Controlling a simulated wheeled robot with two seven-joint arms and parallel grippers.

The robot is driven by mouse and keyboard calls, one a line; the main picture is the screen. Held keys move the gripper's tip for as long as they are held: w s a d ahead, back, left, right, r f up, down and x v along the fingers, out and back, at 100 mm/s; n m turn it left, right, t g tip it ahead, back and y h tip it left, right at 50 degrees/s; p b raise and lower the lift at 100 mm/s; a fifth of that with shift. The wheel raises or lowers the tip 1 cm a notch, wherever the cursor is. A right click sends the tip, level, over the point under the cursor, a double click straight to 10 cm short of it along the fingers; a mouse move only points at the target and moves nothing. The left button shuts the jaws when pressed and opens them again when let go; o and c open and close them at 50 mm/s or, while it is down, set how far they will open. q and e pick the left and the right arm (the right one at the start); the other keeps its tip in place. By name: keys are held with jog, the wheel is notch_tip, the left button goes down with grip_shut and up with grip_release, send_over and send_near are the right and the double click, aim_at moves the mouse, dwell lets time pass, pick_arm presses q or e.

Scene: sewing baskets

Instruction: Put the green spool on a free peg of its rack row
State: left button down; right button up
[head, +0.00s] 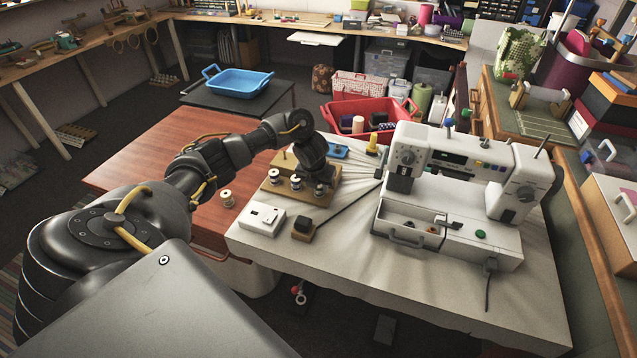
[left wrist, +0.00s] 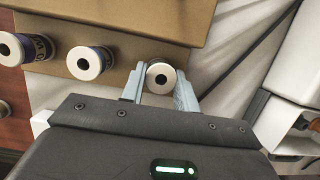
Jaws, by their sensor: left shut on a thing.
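The wooden rack (head: 331,184) stands at the left of the white sewing table, with several spools along its front row. My left gripper (head: 319,187) is over the right end of that row. In the left wrist view my left gripper (left wrist: 160,77) is shut on a spool (left wrist: 161,86), with a finger on each side of its white, dark-holed end. I see it end-on, so its thread colour is hidden. My right gripper is out of view.
A white sewing machine (head: 450,165) stands to the right. A pale spool (head: 227,198) stands on the brown table. A yellow spool (head: 372,143) is behind.

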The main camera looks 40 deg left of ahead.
pick_arm(q)
jog(key=c, duration=1)
grip_release()
jog(key=shift+o, duration=0.2)
jog(key=shift+r, duration=0.15)
jog(key=shift+r, duration=0.35)
jog(key=p+v, duration=0.4)
jog(key=v, duration=0.6)
jog(key=shift+s, duration=0.15)
jog(key=shift+f, duration=0.15)
